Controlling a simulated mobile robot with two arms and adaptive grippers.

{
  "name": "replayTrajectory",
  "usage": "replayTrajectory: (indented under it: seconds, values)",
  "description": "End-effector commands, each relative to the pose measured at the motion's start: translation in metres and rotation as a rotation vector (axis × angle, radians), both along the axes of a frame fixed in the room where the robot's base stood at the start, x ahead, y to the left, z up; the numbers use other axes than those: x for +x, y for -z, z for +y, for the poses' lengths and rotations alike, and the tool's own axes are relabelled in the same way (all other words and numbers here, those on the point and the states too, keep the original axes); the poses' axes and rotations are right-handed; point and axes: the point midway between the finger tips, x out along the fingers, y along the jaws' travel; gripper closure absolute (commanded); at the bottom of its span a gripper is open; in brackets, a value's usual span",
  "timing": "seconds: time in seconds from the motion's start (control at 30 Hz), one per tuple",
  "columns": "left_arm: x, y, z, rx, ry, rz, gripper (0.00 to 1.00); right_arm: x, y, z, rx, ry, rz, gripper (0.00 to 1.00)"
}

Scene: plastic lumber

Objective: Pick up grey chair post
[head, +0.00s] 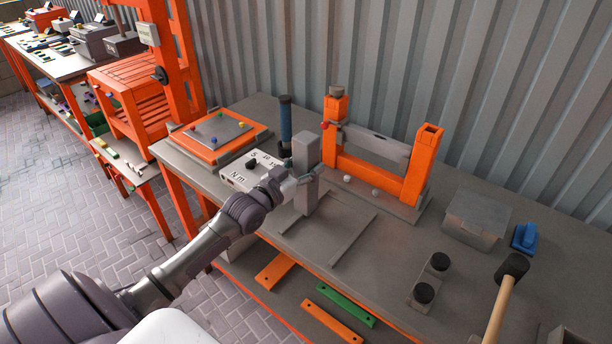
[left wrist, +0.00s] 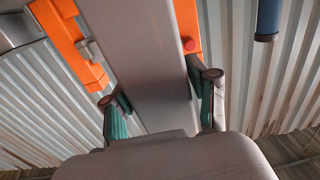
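The grey chair post (head: 307,152) is a grey rectangular bar standing upright near the middle of the bench. In the left wrist view the grey chair post (left wrist: 145,60) runs up the middle of the picture. My left gripper (head: 305,186) is at its mid-height, with a finger on each side. In the left wrist view the pads of my left gripper (left wrist: 158,92) appear to touch both sides of the post, with no clear gap. Part of the post is hidden behind the gripper. My right gripper is not in view.
An orange frame with a grey crossbar (head: 375,143) stands close behind to the right. A blue-handled tool (head: 285,120) and a white dial box (head: 255,168) are to the left. A mallet (head: 506,290) and grey box (head: 474,217) are at right. Bare bench (head: 385,250) lies in front.

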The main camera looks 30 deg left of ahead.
Motion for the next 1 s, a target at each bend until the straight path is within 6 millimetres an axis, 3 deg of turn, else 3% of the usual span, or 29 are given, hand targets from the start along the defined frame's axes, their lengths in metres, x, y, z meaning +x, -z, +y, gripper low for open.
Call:
replayTrajectory:
  seconds: [0.03,0.3,0.73,1.0]
  values:
    - [0.0,0.0,0.0,0.0,0.0,0.0,0.55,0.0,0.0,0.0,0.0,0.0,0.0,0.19]
    - [0.0,0.0,0.0,0.0,0.0,0.0,1.0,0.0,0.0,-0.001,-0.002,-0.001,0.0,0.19]
    - [0.0,-0.007,0.0,0.0,0.0,-0.008,1.0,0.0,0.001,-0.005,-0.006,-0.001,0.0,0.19]
    - [0.0,-0.04,0.0,0.001,0.001,-0.012,1.0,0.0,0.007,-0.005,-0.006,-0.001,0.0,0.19]
